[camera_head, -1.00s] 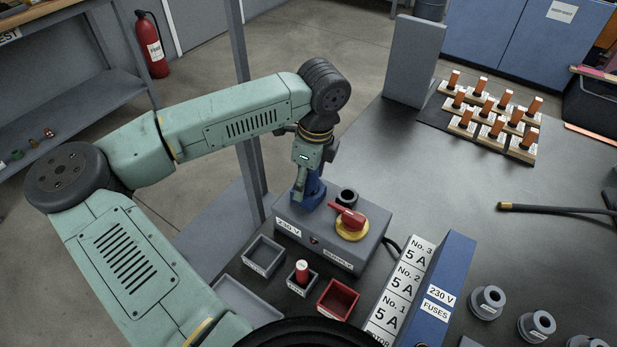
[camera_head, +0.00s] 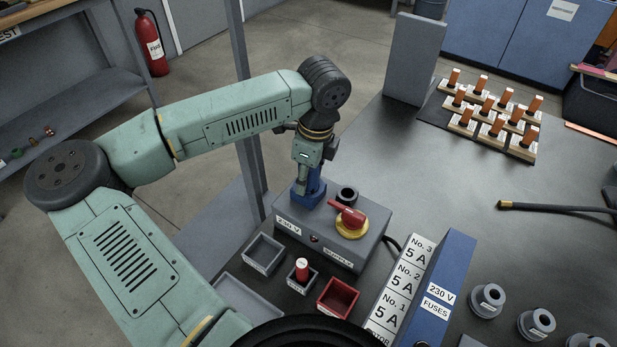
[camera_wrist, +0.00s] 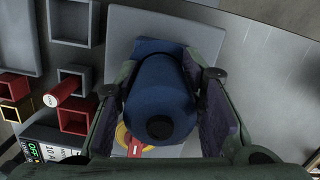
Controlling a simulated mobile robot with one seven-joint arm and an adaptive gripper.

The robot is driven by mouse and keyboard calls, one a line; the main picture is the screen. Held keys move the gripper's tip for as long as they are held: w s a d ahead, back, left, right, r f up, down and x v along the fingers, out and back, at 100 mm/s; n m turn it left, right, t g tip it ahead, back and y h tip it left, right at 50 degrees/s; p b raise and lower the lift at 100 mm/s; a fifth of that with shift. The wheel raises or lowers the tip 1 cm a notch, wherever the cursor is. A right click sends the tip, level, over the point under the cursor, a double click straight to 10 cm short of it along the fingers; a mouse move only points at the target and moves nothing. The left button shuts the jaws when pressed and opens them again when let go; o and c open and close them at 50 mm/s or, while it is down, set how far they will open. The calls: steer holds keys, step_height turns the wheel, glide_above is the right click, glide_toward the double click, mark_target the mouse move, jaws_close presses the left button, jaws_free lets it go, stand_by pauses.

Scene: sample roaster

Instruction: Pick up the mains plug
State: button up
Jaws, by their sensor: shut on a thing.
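The mains plug (camera_wrist: 158,92) is a blue, rounded body between my two fingers in the wrist view, with a dark round end facing the camera. In the head view the blue plug (camera_head: 309,193) stands on the left part of the grey 230 V supply box (camera_head: 372,236). My gripper (camera_head: 306,186) points down over it and is shut on it. Both finger pads (camera_wrist: 164,105) lie along the plug's sides. The plug's lower end is hidden, so I cannot tell whether it is still seated in the box.
A red rotary switch (camera_head: 350,217) on a yellow plate and a dark round socket (camera_head: 346,194) sit beside the plug. In front are small grey trays (camera_head: 263,254) and a red one (camera_head: 338,297). A blue fuse box (camera_head: 447,283) stands to the right.

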steer(key=shift+r, duration=0.1)
steer(key=shift+r+b, duration=0.5)
steer(key=shift+r, duration=0.1)
steer(key=shift+s+r+b, duration=0.2)
steer(key=shift+r+b, duration=0.15)
steer(key=shift+r, duration=0.15)
steer(key=shift+s+r+b, duration=0.15)
steer(key=shift+r+b, duration=0.15)
steer(key=shift+r, duration=0.15)
steer(key=s+d+r+b, duration=0.1)
steer(key=s+b, duration=0.3)
steer(key=s, duration=1.1)
steer(key=shift+d+r, duration=0.15)
steer(key=shift+r, duration=0.2)
